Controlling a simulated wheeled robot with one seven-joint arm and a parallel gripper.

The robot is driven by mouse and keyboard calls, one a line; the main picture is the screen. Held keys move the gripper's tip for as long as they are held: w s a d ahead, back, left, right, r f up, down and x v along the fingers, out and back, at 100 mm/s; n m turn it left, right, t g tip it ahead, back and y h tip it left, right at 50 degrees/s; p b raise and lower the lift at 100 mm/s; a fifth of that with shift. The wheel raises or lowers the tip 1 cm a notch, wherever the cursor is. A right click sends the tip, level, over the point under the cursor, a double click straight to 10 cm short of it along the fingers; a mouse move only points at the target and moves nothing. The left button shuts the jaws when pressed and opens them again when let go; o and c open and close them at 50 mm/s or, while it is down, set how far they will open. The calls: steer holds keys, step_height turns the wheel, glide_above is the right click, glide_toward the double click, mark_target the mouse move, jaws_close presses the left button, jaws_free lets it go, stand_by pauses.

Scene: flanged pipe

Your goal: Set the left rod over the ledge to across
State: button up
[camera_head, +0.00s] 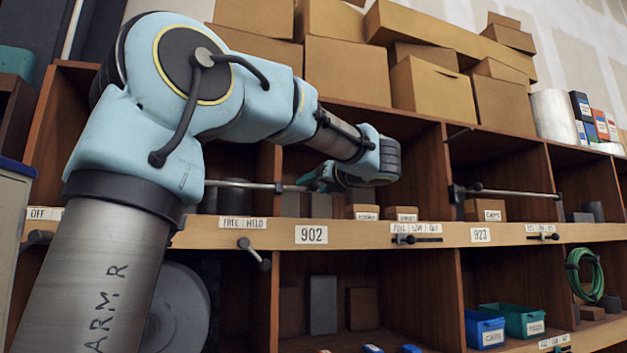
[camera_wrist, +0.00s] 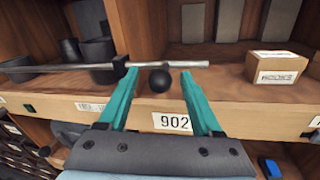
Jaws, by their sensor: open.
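The left rod (camera_head: 245,185) is a thin grey metal bar lying about level over the wooden ledge (camera_head: 275,235), in front of the left cubby. In the wrist view the rod (camera_wrist: 100,67) runs from the left edge to a free end right of centre, with a dark collar (camera_wrist: 121,66) on it. A round black knob (camera_wrist: 159,82) shows just under the rod. My gripper (camera_head: 318,180) is at the rod's right end. Its teal fingers are open (camera_wrist: 160,74), one on each side of the knob. I cannot tell whether they touch it.
A second rod (camera_head: 515,193) crosses the right cubby. Small cartons (camera_head: 362,211) stand on the shelf behind the ledge. A "902" label (camera_head: 311,234) and a "FREE HELD" label (camera_head: 243,223) are on the ledge. A small lever (camera_head: 254,254) sticks out below it. Cubby dividers stand close by.

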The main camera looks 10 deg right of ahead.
steer(key=shift+w+a, duration=0.2)
steer(key=shift+w, duration=0.3)
jaws_close()
stand_by(1.2)
